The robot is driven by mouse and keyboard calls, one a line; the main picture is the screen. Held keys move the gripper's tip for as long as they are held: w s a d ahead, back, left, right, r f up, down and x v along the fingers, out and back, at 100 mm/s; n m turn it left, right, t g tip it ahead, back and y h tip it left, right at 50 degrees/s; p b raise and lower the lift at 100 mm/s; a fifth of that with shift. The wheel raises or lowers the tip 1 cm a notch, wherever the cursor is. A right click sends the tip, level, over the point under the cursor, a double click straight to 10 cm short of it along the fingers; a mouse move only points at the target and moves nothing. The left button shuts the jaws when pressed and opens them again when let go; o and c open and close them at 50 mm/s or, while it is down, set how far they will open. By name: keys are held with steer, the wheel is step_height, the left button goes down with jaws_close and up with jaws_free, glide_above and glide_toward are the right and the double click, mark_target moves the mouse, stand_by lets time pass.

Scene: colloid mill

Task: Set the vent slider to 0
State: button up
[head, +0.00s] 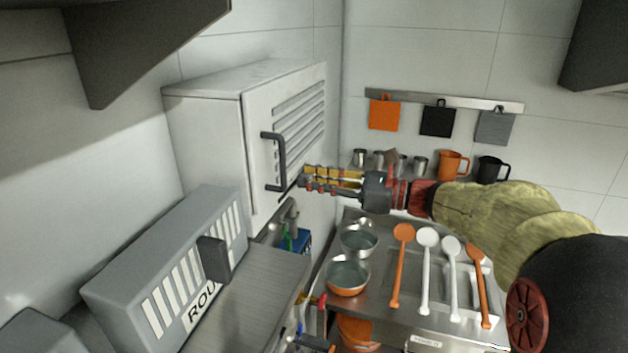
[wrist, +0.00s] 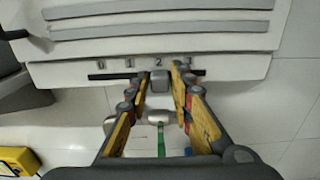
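The vent slider is a small grey knob (wrist: 159,81) on a dark slot along the bottom edge of a white louvred cabinet front. It sits below the number 2 on a scale marked 0 to 3, with 0 at the left in the wrist view. My gripper (wrist: 160,84) is open, with one yellow finger on each side of the knob. The left finger is close to it, and a small gap shows at the right. Contact cannot be told. In the head view my gripper (head: 302,178) is at the cabinet's lower edge, and the knob is hidden.
The white cabinet (head: 205,125) has a dark door handle (head: 280,162) just left of my gripper. A grey slotted box (head: 165,265) stands at lower left. Below are a steel cart with bowls (head: 348,276) and several spoons. Mugs (head: 452,164) stand behind.

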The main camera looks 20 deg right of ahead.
mark_target(283, 197)
jaws_close()
stand_by(0.4)
steer(key=s+a, duration=0.1)
steer(key=s, duration=0.1)
steer(key=s+a, duration=0.3)
steer(key=s, duration=0.1)
steer(key=shift+s+a+r, duration=0.1)
steer(key=shift+s+a, duration=0.25)
steer(key=shift+a, duration=0.05)
steer(key=shift+o, duration=1.9)
jaws_free()
steer(key=shift+s+a, duration=0.15)
steer(key=shift+o, duration=0.3)
